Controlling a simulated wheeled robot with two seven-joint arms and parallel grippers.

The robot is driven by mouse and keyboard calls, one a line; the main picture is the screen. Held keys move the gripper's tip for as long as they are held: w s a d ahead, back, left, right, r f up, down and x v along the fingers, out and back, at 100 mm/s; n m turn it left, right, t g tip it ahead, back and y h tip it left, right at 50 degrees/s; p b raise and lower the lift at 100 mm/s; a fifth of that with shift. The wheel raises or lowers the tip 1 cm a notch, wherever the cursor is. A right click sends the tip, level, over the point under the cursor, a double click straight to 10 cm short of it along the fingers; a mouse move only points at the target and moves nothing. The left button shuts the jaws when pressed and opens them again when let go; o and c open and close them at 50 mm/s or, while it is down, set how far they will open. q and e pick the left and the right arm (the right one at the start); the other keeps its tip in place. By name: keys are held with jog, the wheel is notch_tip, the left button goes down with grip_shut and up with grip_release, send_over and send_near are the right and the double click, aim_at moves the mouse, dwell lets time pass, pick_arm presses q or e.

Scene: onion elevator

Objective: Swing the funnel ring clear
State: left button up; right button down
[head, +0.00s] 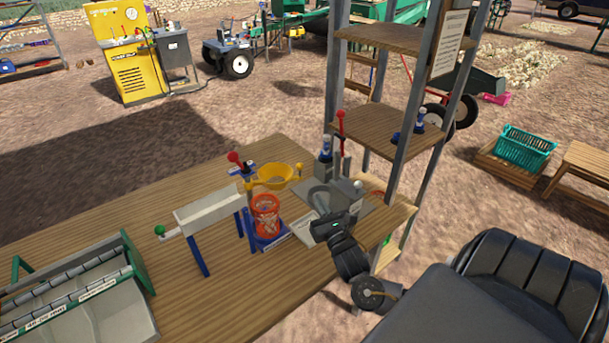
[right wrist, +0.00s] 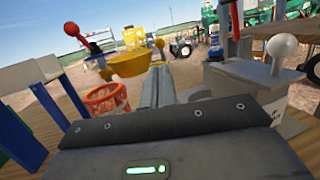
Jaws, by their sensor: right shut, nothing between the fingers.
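The funnel ring (head: 274,177) is a yellow bowl-like ring on a blue stand, above and just behind a red mesh basket (head: 265,217). A small yellow knob (head: 299,168) sticks out at its right. In the right wrist view the funnel ring (right wrist: 138,63) and its yellow knob (right wrist: 160,43) show just beyond my fingertips, with the basket (right wrist: 106,98) at the left. My right gripper (right wrist: 158,78) is shut and empty, apart from the ring as far as I can see. In the head view it (head: 320,207) is right of the basket. My left gripper is out of view.
A red-knobbed lever (head: 234,158) stands left of the ring. A grey device with a white ball knob (right wrist: 282,46) stands close to my right gripper. A white trough (head: 208,212) and a green-framed roller bin (head: 90,290) are at the left. The front tabletop (head: 235,300) is clear.

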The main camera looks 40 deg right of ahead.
aim_at(301, 169)
jog(key=p+x, duration=0.2)
jog(key=x, duration=0.7)
jog(key=shift+w, duration=0.2)
jog(key=shift+w+d+r, duration=0.1)
jog(key=shift+w+d, duration=0.05)
jog(key=shift+w, duration=0.15)
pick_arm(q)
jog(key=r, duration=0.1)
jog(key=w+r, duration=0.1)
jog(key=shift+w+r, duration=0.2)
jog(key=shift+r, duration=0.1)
pick_arm(e)
jog(key=shift+w, duration=0.2)
jog(key=shift+d, duration=0.1)
